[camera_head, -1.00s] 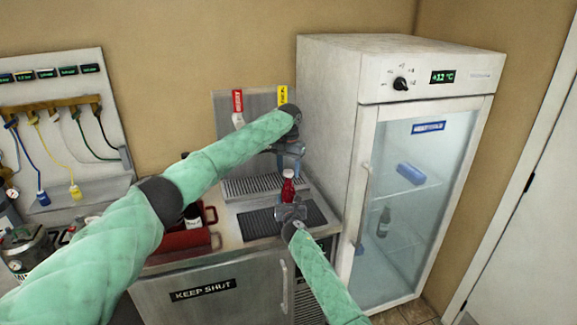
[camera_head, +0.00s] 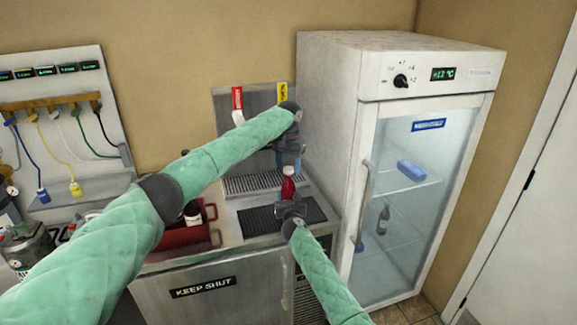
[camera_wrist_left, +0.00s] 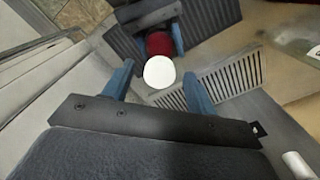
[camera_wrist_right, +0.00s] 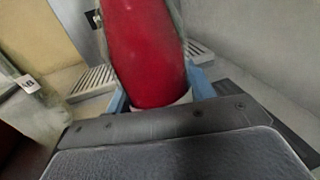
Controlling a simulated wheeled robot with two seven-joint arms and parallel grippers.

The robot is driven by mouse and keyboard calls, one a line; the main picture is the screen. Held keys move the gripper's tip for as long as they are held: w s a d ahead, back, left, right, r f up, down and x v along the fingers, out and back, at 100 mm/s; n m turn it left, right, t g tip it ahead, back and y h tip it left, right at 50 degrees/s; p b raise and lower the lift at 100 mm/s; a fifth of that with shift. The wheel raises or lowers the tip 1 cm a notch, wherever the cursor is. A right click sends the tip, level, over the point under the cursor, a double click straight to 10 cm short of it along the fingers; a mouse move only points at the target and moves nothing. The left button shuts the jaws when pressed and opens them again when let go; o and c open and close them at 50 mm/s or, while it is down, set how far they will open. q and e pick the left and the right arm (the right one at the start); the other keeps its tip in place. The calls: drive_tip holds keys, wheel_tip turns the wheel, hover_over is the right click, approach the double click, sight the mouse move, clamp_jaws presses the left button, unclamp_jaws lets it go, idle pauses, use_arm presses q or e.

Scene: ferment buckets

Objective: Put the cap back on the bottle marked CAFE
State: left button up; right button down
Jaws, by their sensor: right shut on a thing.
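A red bottle (camera_head: 288,186) stands upright above the dark mat, and my right gripper (camera_head: 291,208) is shut on its lower part. The bottle fills the middle of the right wrist view (camera_wrist_right: 145,50); no CAFE lettering is readable on it. A round white cap (camera_wrist_left: 159,72) shows at the bottle's top, end-on, in the left wrist view. I cannot tell whether it is seated. My left gripper (camera_head: 290,158) is just above the bottle, pointing down. In the left wrist view its fingers (camera_wrist_left: 158,88) are open on either side of the cap, with gaps visible.
A slotted drip tray (camera_head: 250,184) and a dark ribbed mat (camera_head: 258,224) lie on the counter. A red crate (camera_head: 185,238) with a dark bottle (camera_head: 192,212) stands at left. Red (camera_head: 237,98) and yellow (camera_head: 282,92) tap handles rise behind. A tall fridge (camera_head: 325,130) bounds the right.

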use_arm(q)
wheel_tip(320, 180, up, 12)
idle(0.6)
drive_tip(key=shift+w, duration=0.1)
use_arm(e)
drive_tip(key=shift+c, duration=2.3)
unclamp_jaws()
use_arm(q)
drive_tip(key=shift+f+b, duration=0.5)
drive_tip(key=shift+f, duration=0.05)
use_arm(e)
drive_tip(key=shift+s+d+f, duration=0.1)
drive_tip(key=shift+s+d, duration=0.05)
drive_tip(key=shift+s, duration=1.15)
drive_tip(key=shift+s+d+r, duration=0.1)
drive_tip(key=shift+s+d, duration=0.05)
drive_tip(key=shift+s, duration=1.1)
drive_tip(key=shift+s+d+f, duration=0.1)
drive_tip(key=shift+s+d, duration=0.05)
drive_tip(key=shift+s, duration=1.15)
